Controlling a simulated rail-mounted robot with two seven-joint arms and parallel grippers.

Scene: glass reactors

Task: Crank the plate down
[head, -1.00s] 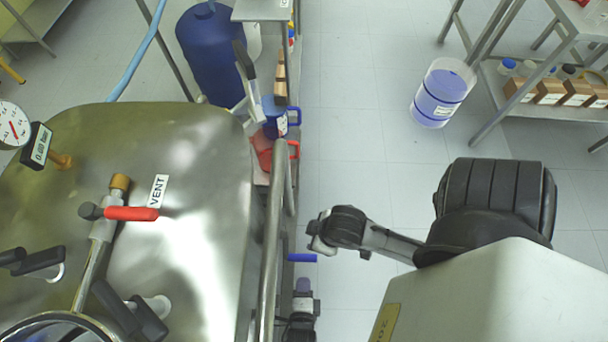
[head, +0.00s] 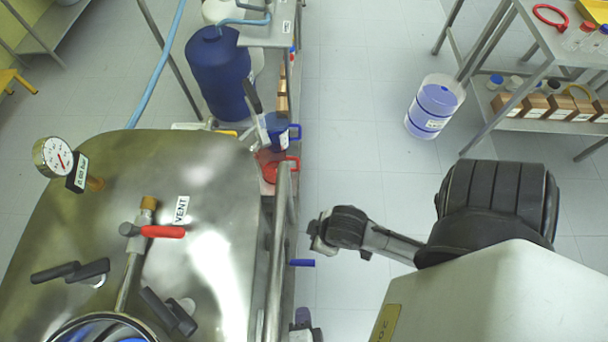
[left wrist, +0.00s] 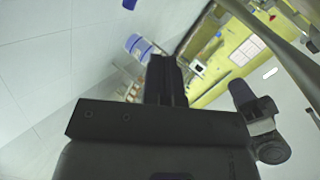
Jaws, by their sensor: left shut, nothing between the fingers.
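My left gripper (left wrist: 165,78) shows as dark fingers in the left wrist view, shut with nothing between them and pointing out over the floor. In the head view I cannot clearly pick out its fingertips. A short blue handle (head: 302,262) sticks out to the right beside the metal rail; I cannot tell whether it is the crank. I cannot make out the plate in either view. A dark round-ended part (left wrist: 255,120) shows right of the gripper in the left wrist view.
A steel vessel lid (head: 215,155) with a red vent valve lever (head: 163,231) and a gauge (head: 54,157) fills the left. A metal rail (head: 277,250) runs along its right side. Beyond are a blue drum (head: 216,72) and a bucket (head: 436,104). Floor between them is clear.

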